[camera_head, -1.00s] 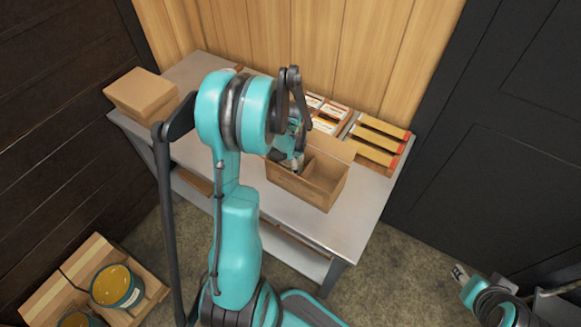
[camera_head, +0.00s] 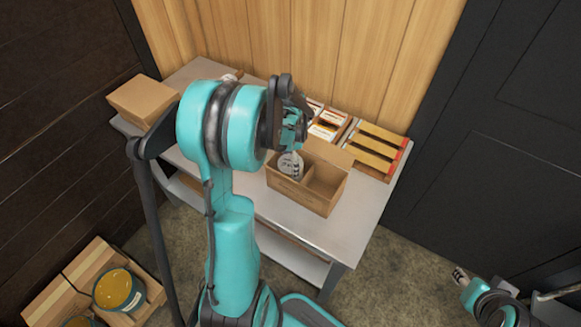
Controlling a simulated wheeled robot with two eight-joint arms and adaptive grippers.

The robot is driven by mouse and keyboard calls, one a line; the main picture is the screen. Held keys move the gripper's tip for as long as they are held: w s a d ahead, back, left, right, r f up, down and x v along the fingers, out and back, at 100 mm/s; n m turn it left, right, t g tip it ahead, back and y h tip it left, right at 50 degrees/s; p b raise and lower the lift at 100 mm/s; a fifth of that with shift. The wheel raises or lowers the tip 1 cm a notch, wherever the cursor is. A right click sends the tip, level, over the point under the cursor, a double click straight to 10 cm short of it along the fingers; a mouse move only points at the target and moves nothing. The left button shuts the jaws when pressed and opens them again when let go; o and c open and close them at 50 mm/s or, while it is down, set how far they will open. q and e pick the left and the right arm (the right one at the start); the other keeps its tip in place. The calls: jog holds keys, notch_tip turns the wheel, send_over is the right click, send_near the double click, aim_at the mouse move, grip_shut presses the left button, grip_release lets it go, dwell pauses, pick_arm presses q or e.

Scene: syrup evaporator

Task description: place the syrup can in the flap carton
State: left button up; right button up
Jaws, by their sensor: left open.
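The flap carton (camera_head: 318,196) is an open brown box on the grey table, with a divider across its inside and a raised flap at its back. The syrup can (camera_head: 290,164), pale with a dark-marked label, sits in the carton's left compartment. Its lower part is hidden by the carton's front wall. My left gripper (camera_head: 296,146) is open just above and behind the can, partly hidden by my own arm, and looks clear of it. My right gripper (camera_head: 459,274) is low at the right, away from the table; its jaws are too small to read.
A closed brown carton (camera_head: 143,100) stands at the table's left end. Trays of small boxes (camera_head: 328,124) and yellow-brown packs (camera_head: 377,145) line the back right. A wooden crate (camera_head: 72,280) with amber-topped tins (camera_head: 119,290) is on the floor at left. The table's front right (camera_head: 352,226) is clear.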

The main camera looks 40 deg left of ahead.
pick_arm(q)
notch_tip(320, 180, up, 5)
jog(key=shift+r+p, duration=0.1)
jog(key=shift+p, duration=0.45)
jog(key=s+d+r+n+t, duration=0.3)
jog(key=s+d+r, duration=0.2)
jog(key=d, duration=0.5)
jog(key=s+d+r+n+t, duration=0.4)
jog(key=d+r, duration=0.1)
jog(key=d, duration=0.5)
jog(key=shift+s, duration=0.35)
jog(key=shift+d+r, duration=0.1)
